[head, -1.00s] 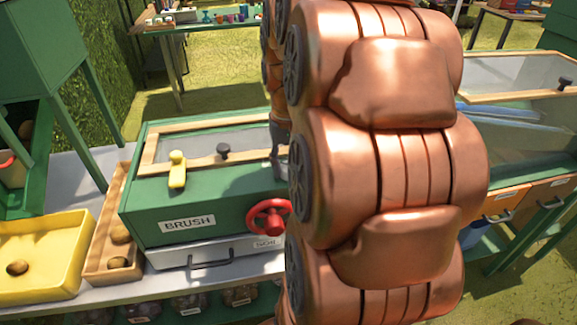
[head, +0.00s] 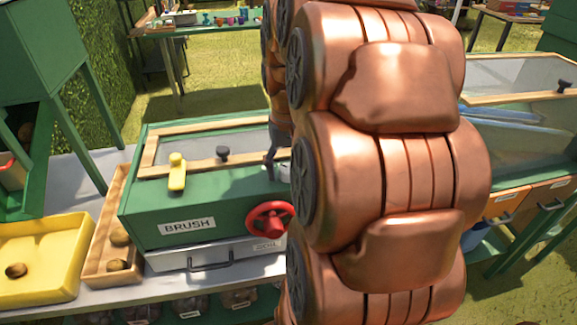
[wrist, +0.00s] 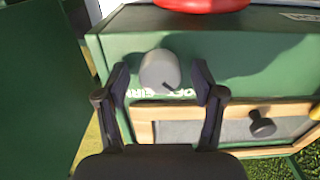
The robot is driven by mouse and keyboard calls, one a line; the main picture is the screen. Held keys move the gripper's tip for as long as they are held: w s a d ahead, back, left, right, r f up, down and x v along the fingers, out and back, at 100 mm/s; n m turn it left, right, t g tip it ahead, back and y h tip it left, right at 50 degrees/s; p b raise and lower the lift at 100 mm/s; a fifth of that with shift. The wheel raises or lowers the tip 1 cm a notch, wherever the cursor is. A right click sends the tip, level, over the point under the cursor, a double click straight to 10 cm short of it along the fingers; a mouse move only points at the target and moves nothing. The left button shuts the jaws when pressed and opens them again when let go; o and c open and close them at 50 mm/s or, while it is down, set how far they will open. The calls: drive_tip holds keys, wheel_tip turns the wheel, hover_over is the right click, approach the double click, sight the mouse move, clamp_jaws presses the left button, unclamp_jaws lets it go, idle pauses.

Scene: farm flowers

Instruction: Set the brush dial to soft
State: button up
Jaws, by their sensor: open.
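The green brush machine (head: 160,222) with its BRUSH label stands on the bench in the head view. Its grey dial (wrist: 159,69) shows on the green top in the wrist view, with a dark pointer mark toward the lower right. White lettering beside the dial is partly hidden and hard to read. My gripper (wrist: 162,80) is open, with one dark finger on each side of the dial. I cannot tell whether either finger touches it. In the head view, my gripper (head: 271,160) is at the machine's right part, and my arm hides much of that side.
A red handwheel (head: 270,220) is on the machine's front, above a drawer (head: 212,256). A yellow lever (head: 177,172) and a black knob (head: 222,153) are on top. A wooden tray (head: 100,262) and a yellow tray (head: 45,245) stand left.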

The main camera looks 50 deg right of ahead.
sight(288, 168)
drive_tip(key=shift+r, duration=0.15)
wheel_tip(288, 168, up, 12)
idle(0.7)
idle(0.5)
drive_tip(key=s+a+f+n+g+p, duration=0.1)
drive_tip(key=s+a+f, duration=0.4)
drive_tip(key=a, duration=0.6)
drive_tip(key=s+a+f+n+p, duration=0.4)
drive_tip(key=s+a+f+n, duration=0.1)
drive_tip(key=a, duration=0.6)
wheel_tip(288, 168, down, 2)
drive_tip(key=shift+s+a+f+n+g, duration=0.1)
drive_tip(key=shift+s+a+n+g, duration=0.3)
drive_tip(key=shift+n, duration=0.2)
drive_tip(key=shift+s+f, duration=0.1)
drive_tip(key=shift+f, duration=0.05)
drive_tip(key=shift+c, duration=0.4)
